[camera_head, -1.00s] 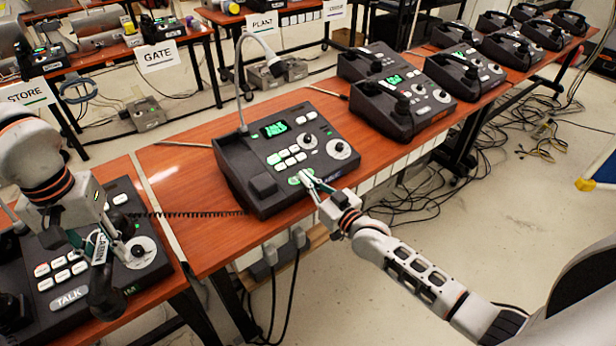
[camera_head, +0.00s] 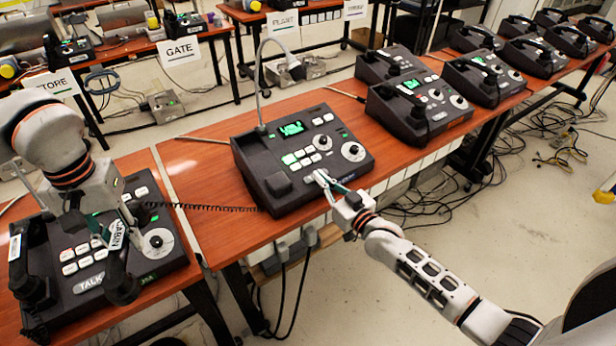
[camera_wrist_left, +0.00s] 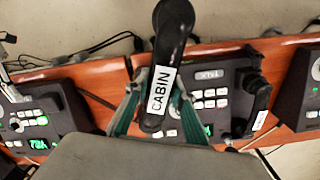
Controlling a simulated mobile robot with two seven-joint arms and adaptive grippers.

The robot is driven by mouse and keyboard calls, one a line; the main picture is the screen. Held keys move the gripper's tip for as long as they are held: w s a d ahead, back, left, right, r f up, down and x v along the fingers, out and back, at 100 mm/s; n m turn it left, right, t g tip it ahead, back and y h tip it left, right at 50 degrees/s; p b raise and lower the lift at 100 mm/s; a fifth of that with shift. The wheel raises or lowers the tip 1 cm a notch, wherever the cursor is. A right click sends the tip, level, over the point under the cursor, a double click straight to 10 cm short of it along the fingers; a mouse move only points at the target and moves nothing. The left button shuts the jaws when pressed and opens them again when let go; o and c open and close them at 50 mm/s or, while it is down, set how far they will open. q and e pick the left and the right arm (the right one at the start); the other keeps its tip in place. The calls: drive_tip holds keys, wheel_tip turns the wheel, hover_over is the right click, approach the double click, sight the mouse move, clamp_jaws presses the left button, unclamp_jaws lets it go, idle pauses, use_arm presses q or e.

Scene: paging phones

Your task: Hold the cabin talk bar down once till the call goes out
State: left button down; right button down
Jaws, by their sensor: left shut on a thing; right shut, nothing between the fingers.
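My left gripper (camera_head: 130,212) is shut on a black handset (camera_head: 122,284) labelled CABIN, held above the left console (camera_head: 172,275). The handset also fills the top middle of the left wrist view (camera_wrist_left: 165,60). The left console has a white TALK bar (camera_head: 89,283), also visible in the left wrist view (camera_wrist_left: 210,76). My right gripper (camera_head: 322,179) is shut and empty, its tips at the front edge keys of the middle console (camera_head: 262,186), partly covering a pale bar there. Whether the tips press it I cannot tell.
A second handset (camera_head: 30,268) rests on the left console's left side. A gooseneck microphone (camera_head: 262,80) stands on the middle console, whose screen (camera_head: 291,128) glows green. More consoles (camera_head: 420,108) stand behind to the right.

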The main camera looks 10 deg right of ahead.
drive_tip(key=s+d+r, duration=0.2)
drive_tip(key=s+d, duration=0.1)
drive_tip(key=s, duration=0.6)
drive_tip(key=shift+s+d+r+p, duration=0.3)
drive_tip(key=shift+d, duration=0.05)
drive_tip(key=shift+f, duration=0.1)
